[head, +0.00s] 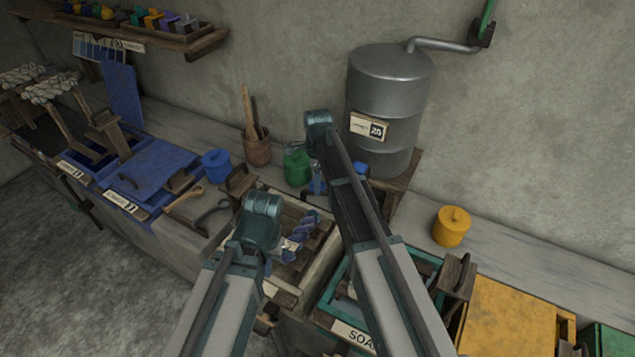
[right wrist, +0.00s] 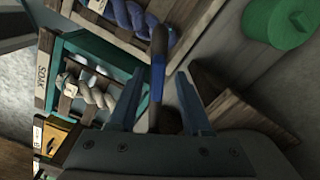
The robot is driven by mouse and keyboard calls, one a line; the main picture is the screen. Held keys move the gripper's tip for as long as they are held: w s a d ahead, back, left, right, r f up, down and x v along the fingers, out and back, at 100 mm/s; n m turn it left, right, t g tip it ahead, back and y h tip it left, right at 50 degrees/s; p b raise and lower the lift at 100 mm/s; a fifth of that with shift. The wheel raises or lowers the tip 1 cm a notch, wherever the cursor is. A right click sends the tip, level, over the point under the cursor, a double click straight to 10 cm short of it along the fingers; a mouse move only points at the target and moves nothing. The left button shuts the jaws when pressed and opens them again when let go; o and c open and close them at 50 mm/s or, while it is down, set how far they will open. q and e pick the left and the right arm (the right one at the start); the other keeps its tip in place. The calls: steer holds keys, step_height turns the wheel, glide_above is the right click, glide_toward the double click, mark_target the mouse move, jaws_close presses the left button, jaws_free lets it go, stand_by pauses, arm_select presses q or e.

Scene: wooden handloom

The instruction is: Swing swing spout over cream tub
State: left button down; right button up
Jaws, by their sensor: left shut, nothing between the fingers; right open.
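The cream tub (head: 318,262) stands at the centre of the head view, with a blue-purple twisted skein (head: 303,238) on its dark slats. In the right wrist view the skein (right wrist: 130,15) and pale rim show at the top. My right gripper (head: 318,180) is beside the metal drum's base. In its wrist view the open fingers (right wrist: 158,88) straddle a dark rod with a blue sleeve (right wrist: 157,75), likely the swing spout; contact is unclear. A bit of blue (head: 361,169) shows by the drum. My left gripper (head: 262,248) is shut and empty by the cream tub, its fingertips mostly hidden.
The metal drum (head: 390,85) stands on a wooden stand behind. A teal SOAK tub (head: 335,285) is right of the cream tub, partly behind my right arm. A green pot (head: 296,167), wooden cup (head: 257,150), blue pot (head: 216,166) and yellow pot (head: 451,226) stand around.

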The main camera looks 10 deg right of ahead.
step_height(320, 180, up, 14)
steer(key=p, duration=1.4)
steer(key=shift+f, duration=0.15)
steer(key=s+a+f+n+b, duration=0.1)
steer(key=s+f+n+b, duration=0.2)
steer(key=s+n, duration=0.5)
steer(key=s+a+f+n+b, duration=0.2)
steer(key=s+f+n+b, duration=0.2)
steer(key=s+n, duration=0.4)
steer(key=s+a+f+n+h+b, duration=0.1)
steer(key=s+f+n+b, duration=0.3)
steer(key=s+n, duration=0.3)
steer(key=s, duration=0.4)
steer(key=shift+s+a+f+n+b, duration=0.15)
steer(key=shift+s+a+n+b, duration=0.1)
steer(key=shift+a+n+b, duration=0.15)
